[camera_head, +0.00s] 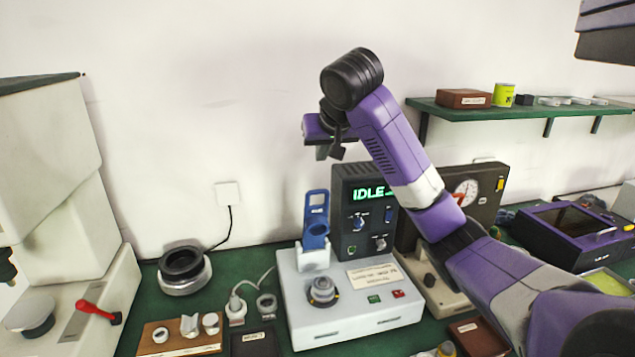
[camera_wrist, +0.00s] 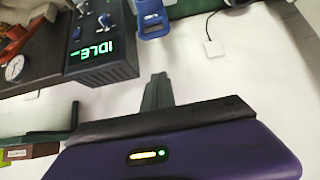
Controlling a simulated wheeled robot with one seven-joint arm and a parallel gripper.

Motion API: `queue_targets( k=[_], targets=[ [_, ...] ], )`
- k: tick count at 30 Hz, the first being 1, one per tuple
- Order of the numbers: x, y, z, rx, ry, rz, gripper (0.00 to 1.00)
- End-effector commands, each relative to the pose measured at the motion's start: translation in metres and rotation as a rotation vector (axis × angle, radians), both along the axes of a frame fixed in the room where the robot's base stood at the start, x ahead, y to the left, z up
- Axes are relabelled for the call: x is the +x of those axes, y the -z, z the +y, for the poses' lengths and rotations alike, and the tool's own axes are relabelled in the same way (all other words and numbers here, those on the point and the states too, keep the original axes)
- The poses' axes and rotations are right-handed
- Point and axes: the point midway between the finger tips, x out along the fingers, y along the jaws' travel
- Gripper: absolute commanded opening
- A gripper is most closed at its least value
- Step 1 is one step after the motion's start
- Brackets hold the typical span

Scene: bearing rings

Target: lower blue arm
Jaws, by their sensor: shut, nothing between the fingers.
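The blue arm (camera_head: 316,222) stands upright at the back left of a white test machine (camera_head: 345,310), with a slot near its top. In the wrist view the blue arm (camera_wrist: 152,20) shows at the top edge, partly cut off. My gripper (camera_head: 337,150) hangs above and slightly right of the blue arm, apart from it. In the wrist view my gripper (camera_wrist: 157,90) has its fingers together and empty. A ring-shaped seat (camera_head: 322,290) sits on the machine's top, in front of the blue arm. The machine's dark panel (camera_head: 363,215) reads IDLE.
A gauge box (camera_head: 468,195) stands right of the panel. Left of the machine are a dark ring on a silver base (camera_head: 184,270) and a wooden tray (camera_head: 180,340) of small parts. A shelf (camera_head: 520,110) hangs at the back right. The wall space left of my gripper is clear.

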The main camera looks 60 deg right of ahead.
Motion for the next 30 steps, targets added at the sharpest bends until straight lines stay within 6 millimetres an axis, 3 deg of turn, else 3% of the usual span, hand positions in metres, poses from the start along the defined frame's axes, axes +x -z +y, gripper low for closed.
queue_targets(
  k=[5, 10, 24, 30],
  targets=[
    [0.003, 0.005, -0.002, 0.001, -0.003, -0.003, 0.0],
    [0.012, 0.024, -0.01, 0.005, -0.003, -0.003, 0.0],
    [0.045, 0.073, -0.054, 0.002, 0.0, 0.001, 0.0],
    [0.029, 0.081, -0.036, -0.002, -0.001, -0.001, 0.0]
  ],
)
